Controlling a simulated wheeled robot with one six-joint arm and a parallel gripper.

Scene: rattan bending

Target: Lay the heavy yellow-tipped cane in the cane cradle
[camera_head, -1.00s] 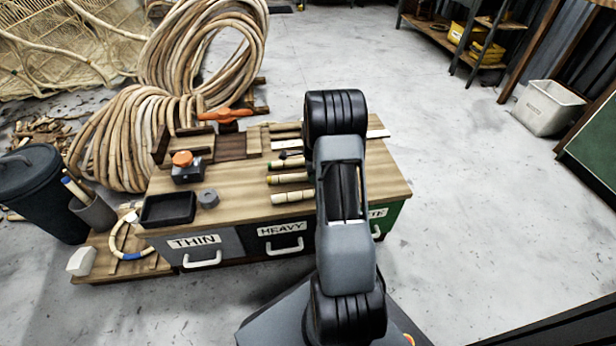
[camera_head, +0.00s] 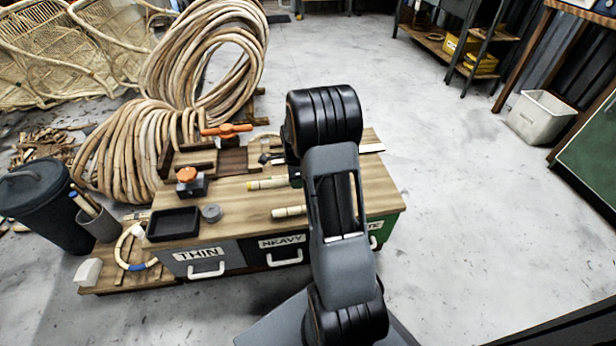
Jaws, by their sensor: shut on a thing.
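A pale cane with a yellow band at its tip (camera_head: 266,183) sticks out to the left from behind my arm, above the bench top. My gripper (camera_head: 295,177) is mostly hidden behind my arm; a dark part of it shows at the cane's right, shut on the cane. The cane's far end is hidden. A brown wooden fixture with uprights and slats (camera_head: 203,160) stands at the bench's back left, left of the cane and apart from it. I cannot tell whether this is the cane cradle.
Another pale cane (camera_head: 289,212) lies on the bench (camera_head: 235,200) near the front. A black tray (camera_head: 173,224), a grey round piece (camera_head: 211,213) and an orange-knobbed block (camera_head: 188,182) stand at left. An orange-handled tool (camera_head: 226,130) is behind. Drawers marked THIN and HEAVY face front.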

